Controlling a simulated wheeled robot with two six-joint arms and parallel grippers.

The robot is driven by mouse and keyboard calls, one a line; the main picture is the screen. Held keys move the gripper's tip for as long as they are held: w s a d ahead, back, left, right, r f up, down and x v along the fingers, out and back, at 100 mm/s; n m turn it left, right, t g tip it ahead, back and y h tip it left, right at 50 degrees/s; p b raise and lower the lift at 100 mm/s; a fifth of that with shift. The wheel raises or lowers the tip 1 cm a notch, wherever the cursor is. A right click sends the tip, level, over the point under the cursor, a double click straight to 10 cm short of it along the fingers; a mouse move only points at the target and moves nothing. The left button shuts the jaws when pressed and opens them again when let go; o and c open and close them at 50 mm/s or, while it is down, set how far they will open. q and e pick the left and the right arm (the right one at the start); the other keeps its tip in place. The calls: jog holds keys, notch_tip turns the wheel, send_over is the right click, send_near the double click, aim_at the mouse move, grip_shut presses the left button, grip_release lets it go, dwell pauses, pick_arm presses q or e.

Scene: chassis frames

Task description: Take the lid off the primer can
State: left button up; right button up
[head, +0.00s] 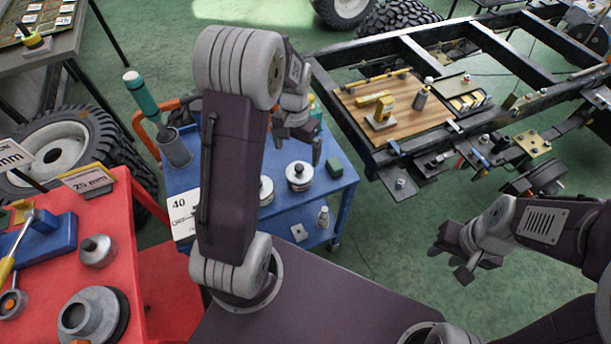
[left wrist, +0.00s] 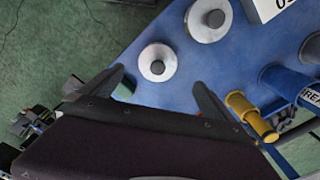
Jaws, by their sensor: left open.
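Two pale round cans with lids and dark grey knobs stand on the blue trolley. One can (head: 300,178) is in plain view below my left gripper; the other (head: 267,190) is partly hidden behind my left arm. The left wrist view shows a near can (left wrist: 157,68) and a farther can (left wrist: 208,24), both with lids on. No label shows which holds primer. My left gripper (head: 297,150) is open and empty above the trolley, its fingertips on either side of the near can in the wrist view, apart from it. My right gripper (head: 464,264) hangs away at the right; its opening is unclear.
The blue trolley (head: 340,186) also carries a green block (head: 334,167) and a card marked 40 (head: 183,215). Yellow and blue cylindrical items (left wrist: 252,117) stand right of the gripper in the wrist view. A red table (head: 120,225) is at left, a black chassis frame (head: 345,115) at right.

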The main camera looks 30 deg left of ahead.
aim_at(299, 167)
pick_arm(q)
jog(key=shift+w+f, duration=0.15)
notch_tip(299, 167, down, 9)
jog(key=shift+d, duration=0.15)
jog(key=c, duration=1.4)
jog(key=shift+o, duration=0.2)
notch_tip(299, 167, up, 4)
jog(key=shift+r, duration=0.2)
jog(key=w+d+r, duration=0.5)
jog(key=w+r, duration=0.1)
jog(key=w, duration=0.4)
jog(key=shift+w+r, duration=0.3)
jog(key=shift+r, duration=0.05)
